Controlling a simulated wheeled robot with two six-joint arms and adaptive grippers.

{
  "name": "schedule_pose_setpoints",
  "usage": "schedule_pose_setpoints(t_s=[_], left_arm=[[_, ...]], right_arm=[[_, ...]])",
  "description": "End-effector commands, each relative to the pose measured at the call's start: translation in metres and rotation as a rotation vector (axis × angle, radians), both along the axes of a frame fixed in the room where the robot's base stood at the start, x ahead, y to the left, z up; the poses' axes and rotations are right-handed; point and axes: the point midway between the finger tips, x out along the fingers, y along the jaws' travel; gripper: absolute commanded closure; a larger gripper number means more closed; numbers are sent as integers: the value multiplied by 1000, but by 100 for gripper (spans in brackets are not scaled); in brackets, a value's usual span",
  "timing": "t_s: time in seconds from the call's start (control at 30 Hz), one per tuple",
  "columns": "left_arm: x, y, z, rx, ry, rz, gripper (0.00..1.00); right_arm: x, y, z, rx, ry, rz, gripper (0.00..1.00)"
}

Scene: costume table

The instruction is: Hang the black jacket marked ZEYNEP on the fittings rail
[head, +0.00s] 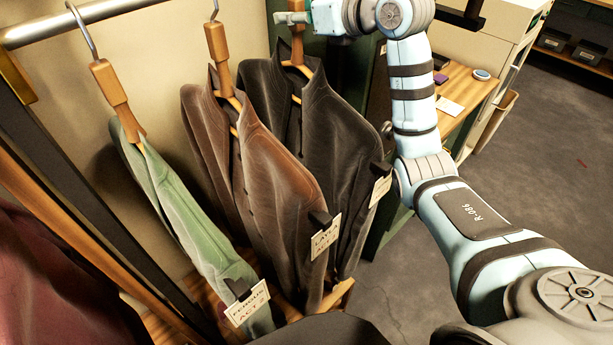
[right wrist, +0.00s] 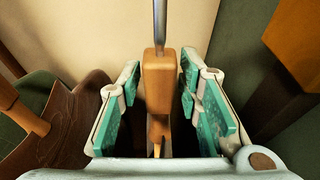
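The black jacket (head: 317,125) hangs on a wooden hanger (head: 297,50), the rightmost of three garments in the head view. Its tag (head: 381,188) is too small to read. My right gripper (head: 295,18) is at the top of this hanger. In the right wrist view, the hanger's wooden neck (right wrist: 159,82) stands between the two green-padded fingers, with a gap on each side, so the gripper is open around it. The hook's top is out of view. A metal rail (head: 75,22) runs across the upper left; I cannot tell whether it is the fittings rail. My left gripper is not in view.
A brown jacket (head: 262,165) tagged LAYLA hangs close beside the black one. A green garment (head: 180,215) tagged FERGUS hangs further left. Dark red cloth (head: 50,280) is at the lower left. A wooden desk (head: 457,88) stands behind my right arm. Open floor lies at the right.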

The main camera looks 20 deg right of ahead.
Motion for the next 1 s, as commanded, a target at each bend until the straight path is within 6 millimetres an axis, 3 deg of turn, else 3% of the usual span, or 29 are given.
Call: schedule_pose_setpoints(t_s=[0.03,0.17,0.47,1.0], left_arm=[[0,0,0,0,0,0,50],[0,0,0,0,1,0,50],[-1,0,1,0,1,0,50],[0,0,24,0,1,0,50]], right_arm=[[0,0,0,0,0,0,81],[0,0,0,0,0,0,100],[0,0,4,0,-7,1,100],[0,0,28,1,-6,0,100]])
